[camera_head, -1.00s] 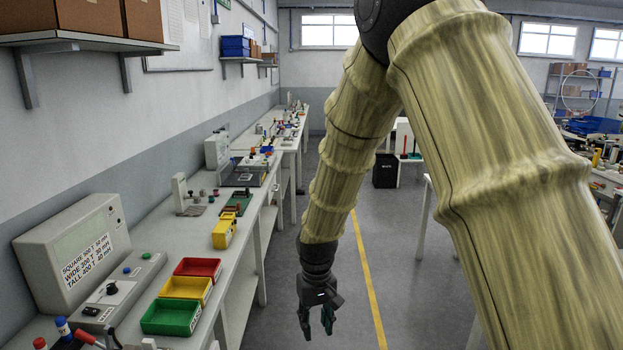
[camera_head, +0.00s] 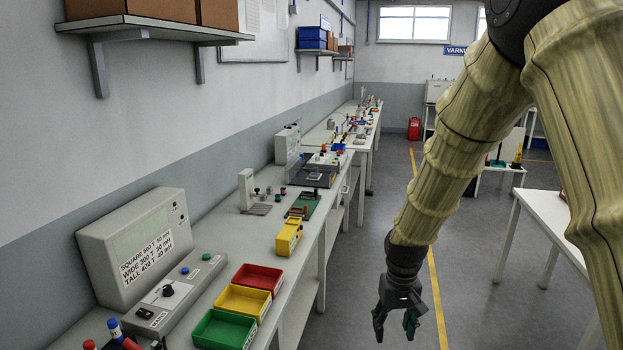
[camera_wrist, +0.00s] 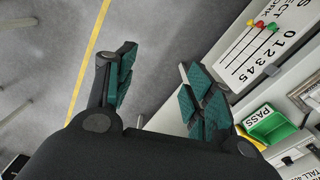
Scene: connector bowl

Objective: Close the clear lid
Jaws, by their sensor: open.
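My gripper (camera_head: 396,326) hangs low over the floor, to the right of the long workbench, with its fingers pointing down. The wrist view shows its two teal-padded fingers (camera_wrist: 160,90) apart with nothing between them. I cannot make out the clear lid with certainty. A station with a dark, glossy flat top (camera_head: 318,175) stands farther along the bench, too small to tell whether a clear lid is on it. My gripper touches nothing.
On the near bench are a grey tester (camera_head: 135,245), a red bin (camera_head: 258,278), a yellow bin (camera_head: 243,301) and a green bin (camera_head: 224,329). A yellow box (camera_head: 288,237) stands beyond them. A white table (camera_head: 540,225) stands at the right. The aisle floor is clear.

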